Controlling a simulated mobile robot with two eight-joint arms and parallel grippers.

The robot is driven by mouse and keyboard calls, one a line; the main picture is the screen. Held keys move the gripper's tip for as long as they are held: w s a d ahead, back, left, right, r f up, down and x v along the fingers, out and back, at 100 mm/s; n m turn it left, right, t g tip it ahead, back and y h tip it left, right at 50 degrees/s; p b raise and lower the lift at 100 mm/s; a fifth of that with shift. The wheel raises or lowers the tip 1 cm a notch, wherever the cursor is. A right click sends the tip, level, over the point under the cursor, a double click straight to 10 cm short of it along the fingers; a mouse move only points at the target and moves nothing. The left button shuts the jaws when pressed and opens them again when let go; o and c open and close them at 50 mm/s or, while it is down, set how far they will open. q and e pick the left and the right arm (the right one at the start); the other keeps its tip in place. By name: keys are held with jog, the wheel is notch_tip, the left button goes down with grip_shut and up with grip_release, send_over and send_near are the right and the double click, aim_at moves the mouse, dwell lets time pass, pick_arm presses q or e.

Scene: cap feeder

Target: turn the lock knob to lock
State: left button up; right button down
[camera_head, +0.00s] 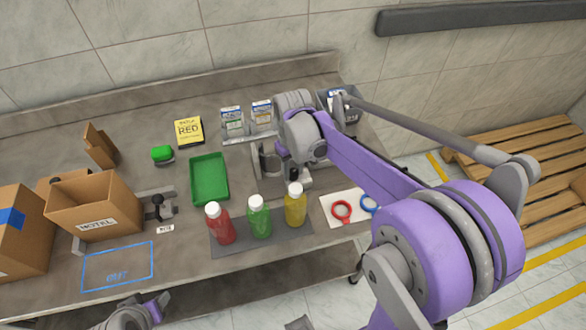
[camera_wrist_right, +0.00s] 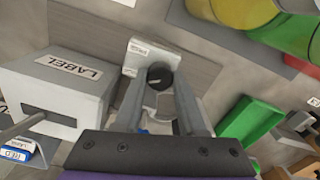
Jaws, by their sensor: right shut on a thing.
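The lock knob (camera_wrist_right: 158,76) is a small dark round knob in the right wrist view, beside a pale labelled block (camera_wrist_right: 140,52). My right gripper (camera_wrist_right: 160,88) has its two grey fingers on either side of the knob and is shut on it. In the head view my right gripper (camera_head: 297,172) reaches down to the fixture behind the bottles, and the wrist hides the knob there. Which way the knob is turned is hard to tell. Part of my left arm (camera_head: 130,314) shows at the bottom edge, and its jaws cannot be made out.
Red (camera_head: 220,224), green (camera_head: 260,217) and yellow (camera_head: 295,206) bottles stand close in front of my right gripper on a dark mat. A green tray (camera_head: 209,178) lies to the left. A box marked LABEL (camera_wrist_right: 62,88) is close beside the fingers.

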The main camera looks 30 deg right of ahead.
aim_at(293, 172)
dwell(0.3)
jog(key=c, duration=0.5)
grip_release()
jog(key=shift+r, duration=0.1)
notch_tip(293, 172, up, 11)
jog(key=shift+p, duration=0.35)
